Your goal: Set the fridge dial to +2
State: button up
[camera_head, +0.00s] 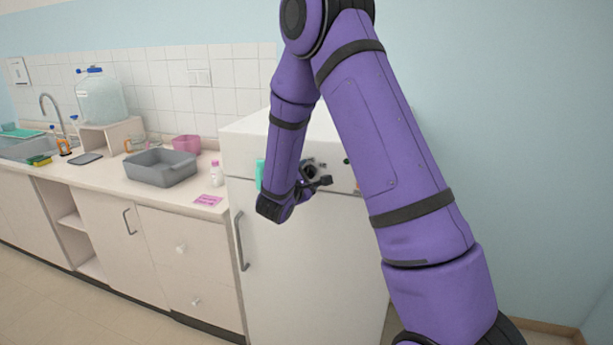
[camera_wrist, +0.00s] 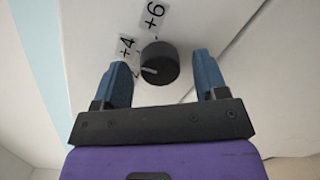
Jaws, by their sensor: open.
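The black fridge dial (camera_wrist: 160,64) shows in the wrist view on the white front of the fridge (camera_head: 305,265). A light pointer line on it points left and slightly down, below the "+4" label (camera_wrist: 127,47). A "+6" label (camera_wrist: 155,16) sits above the dial. No "+2" label is visible. My gripper (camera_wrist: 161,60) is open, its two blue fingers on either side of the dial, with gaps showing between fingers and dial. In the head view my gripper (camera_head: 321,180) is at the upper fridge front, and I cannot make out the dial there.
A counter left of the fridge holds a grey tub (camera_head: 162,170), a pink container (camera_head: 187,145), a small bottle (camera_head: 215,171) and a pink card (camera_head: 208,199). The fridge door has a vertical handle (camera_head: 241,240). The wall right of the fridge is bare.

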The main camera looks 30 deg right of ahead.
jog(key=c, duration=0.9)
jog(key=n, duration=0.6)
jog(key=shift+t, duration=0.3)
jog(key=n, duration=0.6)
jog(key=shift+f+t, duration=0.1)
jog(key=shift+t, duration=0.2)
jog(key=shift+n, duration=0.4)
jog(key=o, duration=0.9)
